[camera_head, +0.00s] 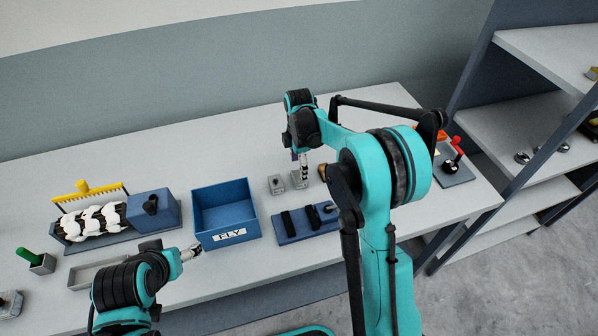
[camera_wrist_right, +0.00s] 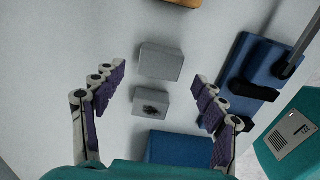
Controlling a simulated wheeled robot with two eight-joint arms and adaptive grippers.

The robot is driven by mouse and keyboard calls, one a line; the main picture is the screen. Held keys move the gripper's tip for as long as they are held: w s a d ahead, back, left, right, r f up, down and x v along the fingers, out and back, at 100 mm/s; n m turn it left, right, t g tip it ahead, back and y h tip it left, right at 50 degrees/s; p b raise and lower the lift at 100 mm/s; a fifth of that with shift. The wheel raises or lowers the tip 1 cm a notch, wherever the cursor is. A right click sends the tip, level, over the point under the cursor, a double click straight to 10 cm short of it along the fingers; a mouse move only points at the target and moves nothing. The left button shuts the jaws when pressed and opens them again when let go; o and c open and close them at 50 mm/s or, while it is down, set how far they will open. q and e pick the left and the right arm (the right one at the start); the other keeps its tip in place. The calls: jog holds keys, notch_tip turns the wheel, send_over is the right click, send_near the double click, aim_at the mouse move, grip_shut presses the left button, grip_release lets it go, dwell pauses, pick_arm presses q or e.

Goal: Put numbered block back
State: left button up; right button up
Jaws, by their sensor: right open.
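A blue box (camera_head: 252,205) labelled FLY stands left of the blocks. A blue board (camera_head: 292,236) with black fittings lies in front of them. A brush-like rack (camera_head: 80,235) with white fluff, a grey tray (camera_head: 83,276) and a green-handled tool (camera_head: 27,256) are at left. Shelves (camera_head: 500,118) stand right.

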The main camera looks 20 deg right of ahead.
notch_tip(320, 180, up, 7)
jog(key=p, duration=0.2)
jog(key=s+r+m+t, duration=0.3)
jog(key=s+r+m, duration=0.55)
jog(key=s, duration=0.45)
jog(key=s+f+m+t, duration=0.3)
jog(key=s+m+t, duration=0.1)
jog(key=s+m, duration=0.6)
jog(key=s, duration=0.3)
jog(key=shift+d+f+b, duration=0.1)
jog(key=shift+b, duration=0.25)
notch_tip(320, 180, down, 3)
jog(key=b, duration=0.2)
jog(key=shift+b, duration=0.4)
